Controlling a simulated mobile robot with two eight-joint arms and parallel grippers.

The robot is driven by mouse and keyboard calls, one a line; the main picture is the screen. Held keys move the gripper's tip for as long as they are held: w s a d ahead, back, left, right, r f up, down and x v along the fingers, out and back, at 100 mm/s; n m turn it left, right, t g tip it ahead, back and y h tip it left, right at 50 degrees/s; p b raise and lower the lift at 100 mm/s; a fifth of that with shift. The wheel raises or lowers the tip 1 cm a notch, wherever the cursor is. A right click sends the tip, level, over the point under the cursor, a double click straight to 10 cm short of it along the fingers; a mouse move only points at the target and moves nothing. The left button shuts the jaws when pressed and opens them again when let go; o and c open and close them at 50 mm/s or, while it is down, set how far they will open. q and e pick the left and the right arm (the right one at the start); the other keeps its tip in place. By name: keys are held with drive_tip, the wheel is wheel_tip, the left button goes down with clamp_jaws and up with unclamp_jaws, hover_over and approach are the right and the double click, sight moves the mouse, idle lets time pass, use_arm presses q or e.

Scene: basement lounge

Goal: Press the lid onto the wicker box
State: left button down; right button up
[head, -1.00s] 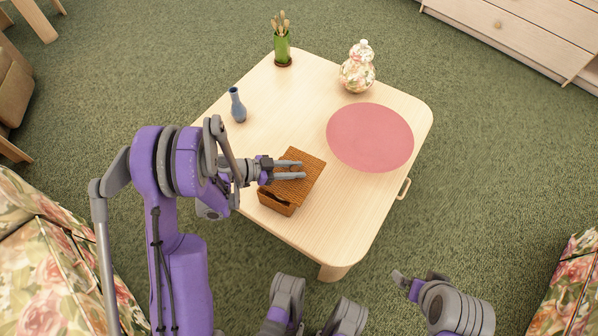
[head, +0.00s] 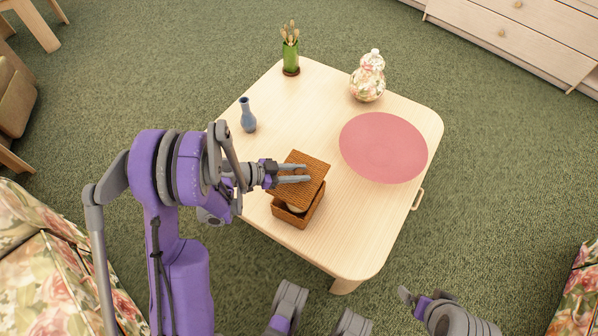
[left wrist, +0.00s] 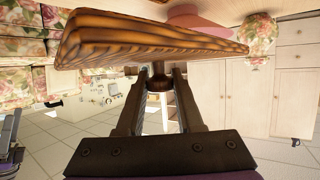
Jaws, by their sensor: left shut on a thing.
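The wicker box (head: 300,212) stands on the light wooden table (head: 365,235) near its front left edge. Its front part is uncovered and shows a pale thing inside. The brown woven lid (head: 313,161) is over the back part of the box, offset and turned relative to it. My left gripper (head: 307,173) is shut on the lid; the left wrist view shows its fingers (left wrist: 160,80) at a dark knob (left wrist: 158,82) on the lid (left wrist: 130,42). Whether the lid touches the rim is unclear. My right gripper (head: 408,297) is low at the right, off the table.
A blue vase (head: 248,116) stands left on the table, a green pot with stalks (head: 291,56) at the back, and a floral jar (head: 368,78) at the back right. A round pink mat (head: 384,147) lies right of the box. The table's front right is clear.

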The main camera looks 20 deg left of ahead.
use_arm(q)
drive_tip(key=shift+f+b, duration=2.9)
drive_tip(key=shift+f, duration=0.55)
drive_tip(key=shift+f+b, duration=0.4)
drive_tip(key=shift+f, duration=0.5)
unclamp_jaws()
idle(0.6)
drive_tip(key=shift+r, duration=0.1)
idle(0.4)
